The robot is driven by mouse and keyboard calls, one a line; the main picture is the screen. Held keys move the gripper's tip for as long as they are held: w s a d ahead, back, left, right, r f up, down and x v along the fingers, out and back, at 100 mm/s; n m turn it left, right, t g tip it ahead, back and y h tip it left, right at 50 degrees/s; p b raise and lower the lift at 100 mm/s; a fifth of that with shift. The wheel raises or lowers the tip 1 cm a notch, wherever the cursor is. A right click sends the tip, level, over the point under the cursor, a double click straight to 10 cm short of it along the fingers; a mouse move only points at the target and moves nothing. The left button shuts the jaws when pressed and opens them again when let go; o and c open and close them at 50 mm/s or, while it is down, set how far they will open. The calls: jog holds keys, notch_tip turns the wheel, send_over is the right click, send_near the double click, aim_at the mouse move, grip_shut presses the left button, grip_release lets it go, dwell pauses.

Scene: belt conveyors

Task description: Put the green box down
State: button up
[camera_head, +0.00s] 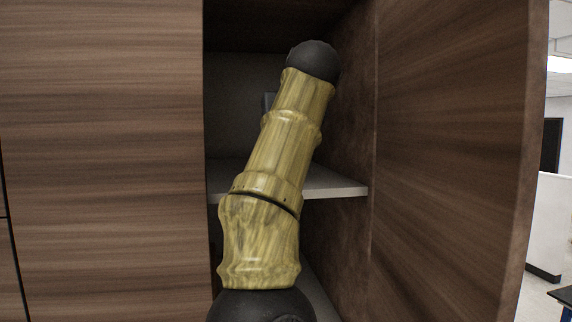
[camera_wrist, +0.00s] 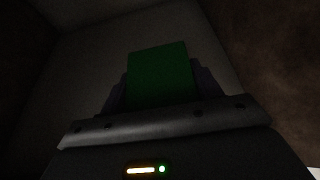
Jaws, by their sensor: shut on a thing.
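The green box (camera_wrist: 158,75) shows in the wrist view, dark in the dim light, with its green face toward the camera. My gripper (camera_wrist: 158,88) is shut on it, with a finger at each side of the box. In the head view my arm reaches into an open wooden cabinet, and its links hide the gripper and the box. Whether the box touches the shelf (camera_head: 335,186) cannot be told.
The light shelf crosses the cabinet at mid height. A wooden panel (camera_head: 100,150) stands close on the left and an open door (camera_head: 450,150) on the right. The opening between them is narrow. The cabinet's inside is dark.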

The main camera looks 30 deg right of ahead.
jog(key=shift+f, duration=2)
jog(key=shift+f, duration=0.1)
jog(key=shift+a+f, duration=0.1)
jog(key=shift+f, duration=1.55)
jog(key=shift+f, duration=0.2)
jog(key=o, duration=1.2)
jog(key=shift+o, duration=0.2)
